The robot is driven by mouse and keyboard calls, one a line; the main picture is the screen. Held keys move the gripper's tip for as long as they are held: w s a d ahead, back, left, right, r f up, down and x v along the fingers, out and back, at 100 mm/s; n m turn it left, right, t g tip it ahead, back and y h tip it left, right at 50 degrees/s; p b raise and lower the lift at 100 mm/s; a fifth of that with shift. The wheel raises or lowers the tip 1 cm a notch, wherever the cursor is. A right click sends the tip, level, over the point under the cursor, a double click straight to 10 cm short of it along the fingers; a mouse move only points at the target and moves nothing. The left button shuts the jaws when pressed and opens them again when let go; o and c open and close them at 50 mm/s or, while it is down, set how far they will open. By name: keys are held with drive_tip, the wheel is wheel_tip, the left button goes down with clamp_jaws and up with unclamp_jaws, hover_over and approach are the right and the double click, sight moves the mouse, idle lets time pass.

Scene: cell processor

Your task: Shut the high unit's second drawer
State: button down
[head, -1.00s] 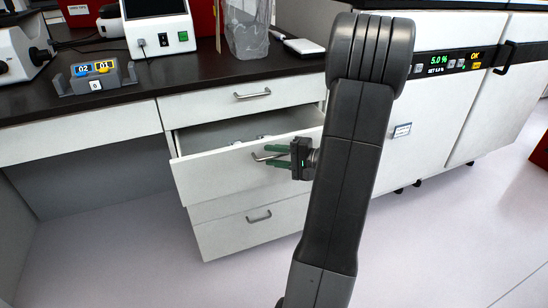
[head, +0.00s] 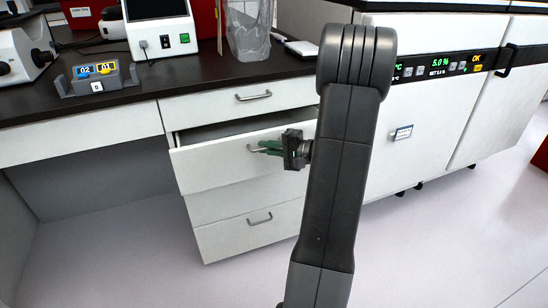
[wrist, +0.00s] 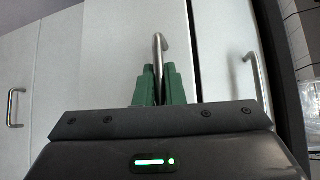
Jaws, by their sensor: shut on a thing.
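The second drawer (head: 215,166) of the white unit stands part way out below the closed top drawer (head: 235,98). A dark gap shows along its upper edge, and its inside is mostly hidden. My gripper (head: 262,147) is at the drawer's front with its green fingers at the handle. In the wrist view my green fingers (wrist: 160,85) are closed around the bar handle (wrist: 159,50), which stands up between them. My arm hides the right end of the drawer.
A lower drawer (head: 245,229) with its own handle sits closed beneath. A white incubator cabinet (head: 425,115) with a lit panel stands to the right. The dark worktop (head: 135,85) above holds a small rack (head: 96,80) and instruments. The floor in front is clear.

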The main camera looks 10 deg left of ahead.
drive_tip(key=w+a, duration=0.5)
drive_tip(key=w, duration=0.3)
drive_tip(key=shift+a, duration=0.15)
drive_tip(key=shift+r, duration=0.1)
drive_tip(key=c, duration=1.5)
unclamp_jaws()
drive_tip(key=p+v, duration=0.2)
drive_tip(key=v, duration=1.2)
drive_tip(key=shift+a+f, duration=0.1)
drive_tip(key=shift+f, duration=0.1)
